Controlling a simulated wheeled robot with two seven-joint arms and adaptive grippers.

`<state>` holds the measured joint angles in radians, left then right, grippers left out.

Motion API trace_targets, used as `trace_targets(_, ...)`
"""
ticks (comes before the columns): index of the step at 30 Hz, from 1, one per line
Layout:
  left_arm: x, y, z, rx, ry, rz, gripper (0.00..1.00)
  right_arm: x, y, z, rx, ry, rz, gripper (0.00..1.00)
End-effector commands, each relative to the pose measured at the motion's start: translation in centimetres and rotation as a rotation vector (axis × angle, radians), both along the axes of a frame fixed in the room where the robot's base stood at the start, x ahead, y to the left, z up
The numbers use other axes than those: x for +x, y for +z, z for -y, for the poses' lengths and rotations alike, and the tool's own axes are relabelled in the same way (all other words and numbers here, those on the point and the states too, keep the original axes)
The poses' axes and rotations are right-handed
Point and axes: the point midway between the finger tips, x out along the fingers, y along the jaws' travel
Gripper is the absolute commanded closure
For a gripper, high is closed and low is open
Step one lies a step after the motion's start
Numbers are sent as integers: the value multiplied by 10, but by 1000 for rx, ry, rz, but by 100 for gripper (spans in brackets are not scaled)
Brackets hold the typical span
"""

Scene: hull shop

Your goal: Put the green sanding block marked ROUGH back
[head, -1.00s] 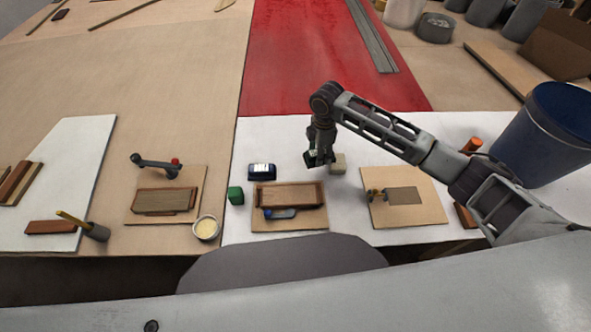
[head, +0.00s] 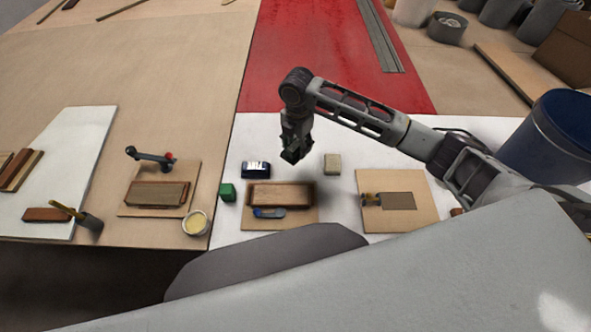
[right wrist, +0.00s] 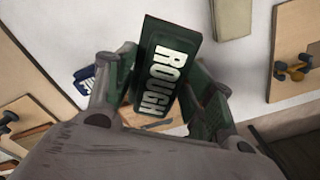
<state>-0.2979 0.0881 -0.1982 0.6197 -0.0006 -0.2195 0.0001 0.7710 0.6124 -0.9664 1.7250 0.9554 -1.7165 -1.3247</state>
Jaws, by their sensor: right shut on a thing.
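The green sanding block marked ROUGH (right wrist: 163,68) is held between the fingers of my right gripper (right wrist: 165,95). Its white lettering faces the right wrist camera, and the block sits tilted in that view. In the head view my right gripper (head: 294,152) hangs above the white table top, behind the wooden tray (head: 281,195); the block is dark and hard to make out there. My left gripper is not in view.
A dark blue block with a white label (head: 256,170) and a beige block (head: 332,164) stand behind the tray. A board with a scraper (head: 393,222) lies to the right. A blue bucket (head: 556,135) stands at the far right. A cream-filled bowl (head: 195,223) is at left.

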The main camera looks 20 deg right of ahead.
Motion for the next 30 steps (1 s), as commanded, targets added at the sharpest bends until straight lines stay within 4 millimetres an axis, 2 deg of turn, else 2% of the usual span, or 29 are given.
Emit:
trace_targets(15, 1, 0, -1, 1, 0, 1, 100, -5, 0, 4, -1, 242, 1, 69)
trace_targets(30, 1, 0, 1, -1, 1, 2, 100, -5, 0, 4, 0, 279, 0, 69)
